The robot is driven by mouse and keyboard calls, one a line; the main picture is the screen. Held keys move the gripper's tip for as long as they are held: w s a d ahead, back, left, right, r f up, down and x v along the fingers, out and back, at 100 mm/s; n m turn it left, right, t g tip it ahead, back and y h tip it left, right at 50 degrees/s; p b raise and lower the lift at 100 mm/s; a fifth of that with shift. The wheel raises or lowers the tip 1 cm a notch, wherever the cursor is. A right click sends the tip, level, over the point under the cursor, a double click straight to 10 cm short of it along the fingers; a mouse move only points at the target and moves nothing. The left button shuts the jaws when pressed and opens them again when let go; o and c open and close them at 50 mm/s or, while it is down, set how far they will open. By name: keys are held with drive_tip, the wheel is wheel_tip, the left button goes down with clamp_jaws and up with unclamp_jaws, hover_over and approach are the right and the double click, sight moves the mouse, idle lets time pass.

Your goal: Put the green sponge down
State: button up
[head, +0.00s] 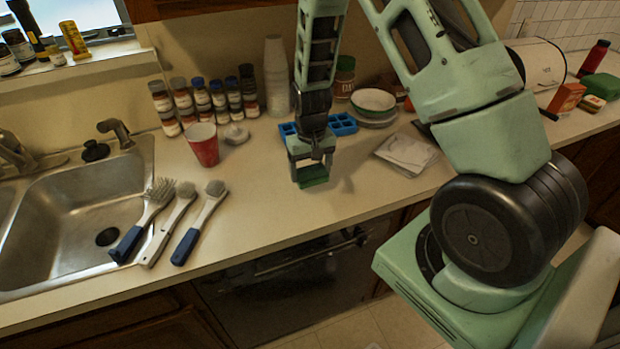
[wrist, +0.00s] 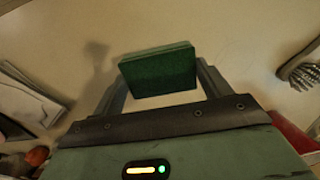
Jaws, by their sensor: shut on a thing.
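My gripper (head: 312,163) points down over the counter, near the middle of the head view. It is shut on the green sponge (head: 313,177), a small dark green block at its fingertips. In the wrist view the sponge (wrist: 158,70) sits between the two fingers, with the pale counter behind it. The counter (head: 270,205) is bare around and in front of the sponge. I cannot tell for certain whether the sponge touches the counter or hangs just above it.
A blue tray (head: 342,124) lies just behind my gripper. A red cup (head: 204,145) and brushes (head: 200,222) are to the left, by the sink (head: 75,215). White papers (head: 407,152) lie to the right. The counter's front edge is near. Spice jars and stacked cups stand along the wall.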

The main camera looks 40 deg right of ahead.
sight(311, 174)
drive_tip(key=shift+f+p, duration=0.65)
drive_tip(key=shift+f, duration=1.7)
drive_tip(key=shift+f, duration=0.2)
drive_tip(key=o, duration=0.9)
drive_tip(key=shift+r, duration=0.15)
